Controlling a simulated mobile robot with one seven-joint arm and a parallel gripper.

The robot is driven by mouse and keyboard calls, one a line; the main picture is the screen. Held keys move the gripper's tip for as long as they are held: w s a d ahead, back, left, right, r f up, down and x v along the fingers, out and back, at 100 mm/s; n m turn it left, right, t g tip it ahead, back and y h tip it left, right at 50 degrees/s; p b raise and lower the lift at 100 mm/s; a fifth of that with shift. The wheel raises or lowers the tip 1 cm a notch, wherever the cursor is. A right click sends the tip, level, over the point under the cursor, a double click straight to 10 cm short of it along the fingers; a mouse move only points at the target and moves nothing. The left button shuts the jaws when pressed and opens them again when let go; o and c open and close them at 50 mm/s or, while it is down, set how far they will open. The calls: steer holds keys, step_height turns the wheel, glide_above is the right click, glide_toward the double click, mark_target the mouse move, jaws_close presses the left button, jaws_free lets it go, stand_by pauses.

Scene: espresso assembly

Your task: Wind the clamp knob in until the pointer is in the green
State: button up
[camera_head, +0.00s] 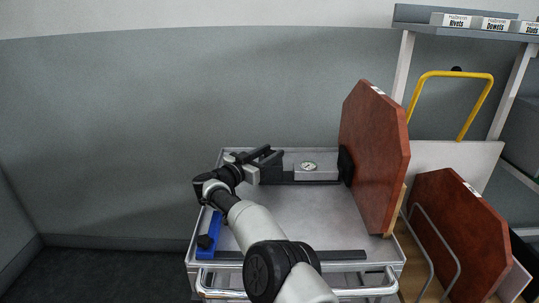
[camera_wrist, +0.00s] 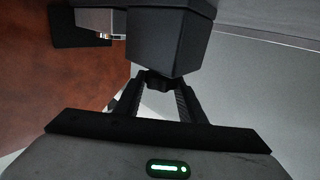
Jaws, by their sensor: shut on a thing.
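The clamp is a grey housing (camera_head: 327,171) on a dark rail at the back of the cart top. A small round dial (camera_head: 308,166) sits on it; its pointer is too small to read against any green zone. My gripper (camera_head: 271,156) reaches the left end of the clamp. In the wrist view, my gripper (camera_wrist: 158,92) is shut on the dark clamp knob (camera_wrist: 157,80), with one finger on each side. The knob sits at the end of a black block (camera_wrist: 170,38). In the head view the knob is hidden by the gripper.
A red-brown panel (camera_head: 375,150) stands upright at the cart's right side, against a black pad (camera_head: 345,166). A blue block (camera_head: 208,236) lies at the cart's left edge. The cart top (camera_head: 325,215) is mostly clear. Another panel (camera_head: 455,235) leans in a rack at right.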

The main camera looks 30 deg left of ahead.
mark_target(270, 153)
stand_by(0.4)
steer(key=o, duration=1)
steer(key=shift+o, duration=0.2)
step_height(270, 153, up, 10)
steer(key=p, duration=0.3)
